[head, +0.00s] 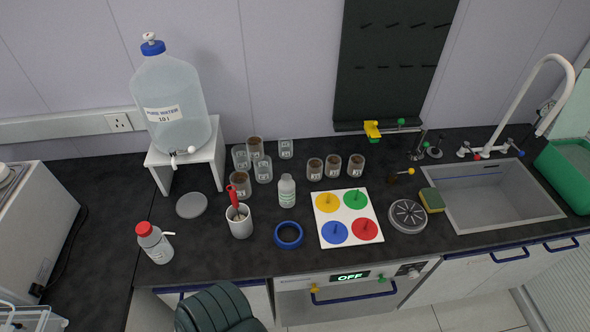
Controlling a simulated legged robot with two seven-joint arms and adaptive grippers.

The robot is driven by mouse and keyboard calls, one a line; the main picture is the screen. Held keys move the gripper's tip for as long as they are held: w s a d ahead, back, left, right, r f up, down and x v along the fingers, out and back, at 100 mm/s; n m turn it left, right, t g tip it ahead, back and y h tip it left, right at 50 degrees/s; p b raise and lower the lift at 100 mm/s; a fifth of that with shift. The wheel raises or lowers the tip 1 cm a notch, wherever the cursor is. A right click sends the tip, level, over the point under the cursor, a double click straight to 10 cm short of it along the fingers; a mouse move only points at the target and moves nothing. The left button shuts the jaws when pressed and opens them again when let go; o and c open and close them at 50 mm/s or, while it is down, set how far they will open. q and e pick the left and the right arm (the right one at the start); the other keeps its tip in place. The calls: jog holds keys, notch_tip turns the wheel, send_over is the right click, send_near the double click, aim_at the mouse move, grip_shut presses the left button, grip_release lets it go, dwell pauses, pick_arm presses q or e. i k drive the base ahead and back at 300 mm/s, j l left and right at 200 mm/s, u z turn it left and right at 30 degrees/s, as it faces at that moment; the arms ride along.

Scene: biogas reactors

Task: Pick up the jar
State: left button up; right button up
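Several small labelled glass jars stand upright on the dark counter (185,255). In the left cluster, a jar with brown contents (240,186) stands in front, another brown-filled jar (255,149) stands behind, and clear-looking jars (263,171) are beside them. A separate clear jar (286,149) stands at the back. To the right is a row of brown-filled jars: a left one (315,170), a middle one (333,167) and a right one (356,166). I cannot tell which jar the task means. Neither of my grippers is in view.
A white cup with a red-handled tool (240,224), a white bottle (287,192), a red-capped bottle (155,245) and a blue ring (288,235) stand in front of the jars. A coloured-disc board (344,217) and a sink (490,195) lie right. A water bottle (171,97) stands left.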

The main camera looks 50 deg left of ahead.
aim_at(315, 166)
jog(key=u, duration=1.5)
